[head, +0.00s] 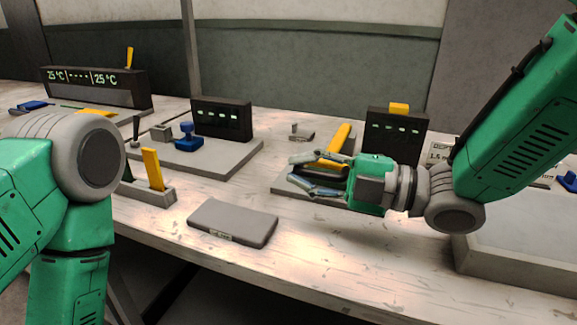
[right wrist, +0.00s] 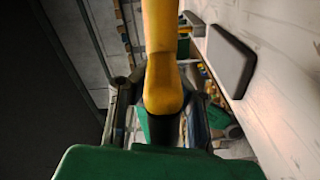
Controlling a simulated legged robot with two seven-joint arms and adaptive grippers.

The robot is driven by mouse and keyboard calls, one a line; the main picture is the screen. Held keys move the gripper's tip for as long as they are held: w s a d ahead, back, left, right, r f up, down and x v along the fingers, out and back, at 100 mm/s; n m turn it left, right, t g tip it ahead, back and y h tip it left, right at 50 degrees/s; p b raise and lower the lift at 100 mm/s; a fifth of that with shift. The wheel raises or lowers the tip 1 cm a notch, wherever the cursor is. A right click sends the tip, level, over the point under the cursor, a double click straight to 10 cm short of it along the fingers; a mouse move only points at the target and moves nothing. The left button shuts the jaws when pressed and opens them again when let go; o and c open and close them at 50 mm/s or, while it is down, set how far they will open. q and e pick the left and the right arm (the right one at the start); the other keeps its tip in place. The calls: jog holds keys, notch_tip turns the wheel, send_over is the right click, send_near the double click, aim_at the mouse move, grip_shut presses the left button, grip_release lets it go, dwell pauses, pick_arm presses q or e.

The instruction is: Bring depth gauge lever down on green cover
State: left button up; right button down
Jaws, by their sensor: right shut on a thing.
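A yellow lever (head: 340,137) slants up over the right-hand grey base plate (head: 288,188), beside a dark display box (head: 400,128) with a yellow tab on top. My right gripper (head: 303,167) comes in from the right, low over that plate, shut on the yellow lever. In the right wrist view the yellow lever (right wrist: 161,50) runs down between the fingers of my right gripper (right wrist: 160,98). I cannot make out a green cover; the gripper hides the spot under the lever. Only part of my left arm shows, and its gripper is out of view.
A grey flat case (head: 232,222) lies at the table's front, left of my right gripper. Another dark display box (head: 221,118) with a blue knob piece (head: 188,138) stands further left. A yellow upright lever (head: 152,168) is near my left arm. A grey tray (head: 515,255) sits front right.

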jog(key=shift+s+d+f+b, duration=0.15)
jog(key=shift+f+b, duration=0.25)
jog(key=shift+f, duration=0.35)
jog(key=shift+w+d+f+b, duration=0.15)
jog(key=shift+f+b, duration=0.25)
jog(key=shift+f, duration=0.3)
jog(key=shift+s+f, duration=0.15)
jog(key=shift+f, duration=0.05)
jog(key=c, duration=1.6)
grip_release()
jog(key=shift+c, duration=0.2)
jog(key=shift+o, duration=0.4)
jog(key=shift+d+r, duration=0.1)
jog(key=shift+d, duration=0.45)
jog(key=shift+a+r, duration=0.15)
jog(key=shift+r, duration=0.1)
jog(key=r, duration=0.9)
jog(key=shift+d+r, duration=0.3)
